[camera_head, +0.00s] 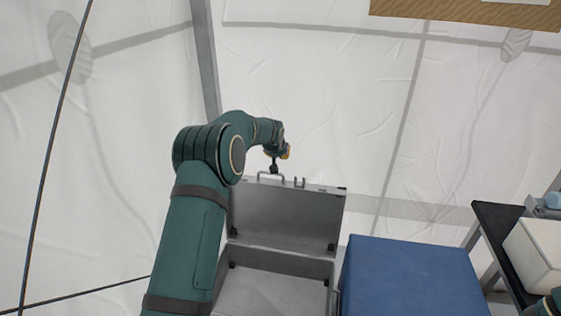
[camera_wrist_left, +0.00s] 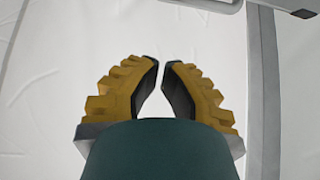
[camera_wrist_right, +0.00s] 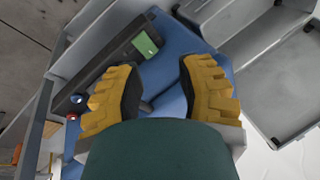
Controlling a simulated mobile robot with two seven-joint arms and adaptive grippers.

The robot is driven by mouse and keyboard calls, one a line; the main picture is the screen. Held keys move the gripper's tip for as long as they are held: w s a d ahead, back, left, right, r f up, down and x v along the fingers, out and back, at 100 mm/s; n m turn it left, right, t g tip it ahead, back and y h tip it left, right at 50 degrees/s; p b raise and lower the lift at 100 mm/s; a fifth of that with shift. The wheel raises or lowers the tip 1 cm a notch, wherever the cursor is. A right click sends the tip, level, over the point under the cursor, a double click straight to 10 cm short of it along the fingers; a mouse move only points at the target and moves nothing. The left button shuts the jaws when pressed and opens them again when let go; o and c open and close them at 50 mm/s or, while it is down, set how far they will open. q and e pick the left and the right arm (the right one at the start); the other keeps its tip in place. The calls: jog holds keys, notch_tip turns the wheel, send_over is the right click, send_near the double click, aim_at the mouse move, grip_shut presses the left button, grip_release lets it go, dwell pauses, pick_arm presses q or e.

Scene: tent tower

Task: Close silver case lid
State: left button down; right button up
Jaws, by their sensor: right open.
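The silver case (camera_head: 275,290) stands open at the lower middle of the head view, its base partly behind my left arm. Its lid (camera_head: 285,215) stands up at the back, with a handle (camera_head: 271,177) on its top edge. My left gripper (camera_head: 274,168) is at the top edge of the lid, by the handle; I cannot tell whether it touches. In the left wrist view its fingertips (camera_wrist_left: 160,62) are close together with a narrow gap and nothing between them. My right gripper (camera_wrist_right: 167,68) is open and empty; the open case (camera_wrist_right: 290,85) shows at the right of that view.
A blue box (camera_head: 415,280) stands just right of the case. A dark-topped table (camera_head: 497,222) with a white box (camera_head: 540,250) is at the far right. White tent walls (camera_head: 330,100) rise behind the lid. A green item (camera_wrist_right: 145,44) lies beyond my right gripper.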

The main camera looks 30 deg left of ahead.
pick_arm(q)
notch_tip(320, 180, down, 8)
jog(key=w, duration=0.2)
jog(key=shift+a+r+p, duration=0.15)
jog(key=shift+a+p, duration=0.1)
jog(key=shift+p, duration=0.05)
dwell(0.9)
jog(key=shift+s, duration=0.1)
dwell(0.4)
